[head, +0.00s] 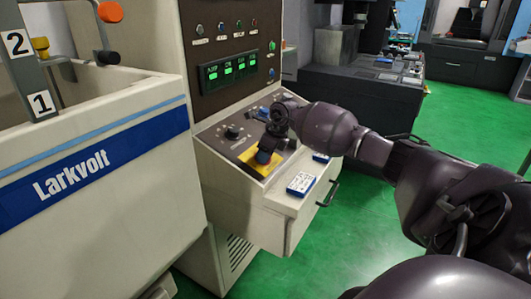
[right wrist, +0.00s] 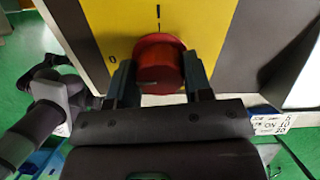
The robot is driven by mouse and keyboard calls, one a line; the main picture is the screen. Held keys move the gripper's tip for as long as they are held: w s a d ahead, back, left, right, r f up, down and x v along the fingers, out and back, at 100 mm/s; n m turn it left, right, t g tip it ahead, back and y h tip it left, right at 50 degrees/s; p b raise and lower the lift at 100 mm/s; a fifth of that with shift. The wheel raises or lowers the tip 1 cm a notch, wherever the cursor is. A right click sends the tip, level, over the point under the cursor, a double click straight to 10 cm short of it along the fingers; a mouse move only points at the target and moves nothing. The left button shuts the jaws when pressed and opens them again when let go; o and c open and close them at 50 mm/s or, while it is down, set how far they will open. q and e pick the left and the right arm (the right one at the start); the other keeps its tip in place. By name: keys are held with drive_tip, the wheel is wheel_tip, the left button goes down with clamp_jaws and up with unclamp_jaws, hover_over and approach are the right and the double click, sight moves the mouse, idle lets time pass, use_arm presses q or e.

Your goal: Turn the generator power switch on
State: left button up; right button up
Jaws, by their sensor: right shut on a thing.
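The generator power switch is a red rotary knob (right wrist: 160,62) on a yellow plate (right wrist: 110,22) in the right wrist view. A "0" is printed at the plate's left and an upright bar mark above the knob. The knob's exact setting is hard to read. My right gripper (right wrist: 159,72) has a finger on each side of the knob and is shut on it. In the head view my right gripper (head: 265,156) is down at the yellow plate (head: 254,169) on the sloped console and hides the knob. My left gripper is not in view.
A black knob (head: 232,131) sits left of the plate on the console. Green displays (head: 228,69) and indicator lamps are on the upright panel above. A blue-and-white card (head: 301,184) lies on the front ledge. The white Larkvolt tank (head: 90,170) stands at left.

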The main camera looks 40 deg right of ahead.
drive_tip(key=m+p, duration=0.1)
drive_tip(key=m, duration=0.4)
drive_tip(key=shift+r, duration=0.1)
drive_tip(key=m+p, duration=0.1)
drive_tip(key=m, duration=0.3)
drive_tip(key=m+p, duration=0.1)
drive_tip(key=m, duration=0.4)
drive_tip(key=shift+h, duration=0.4)
drive_tip(key=shift+m+p, duration=0.8)
drive_tip(key=shift+m, duration=1.1)
drive_tip(key=o, duration=0.9)
drive_tip(key=shift+o, duration=0.2)
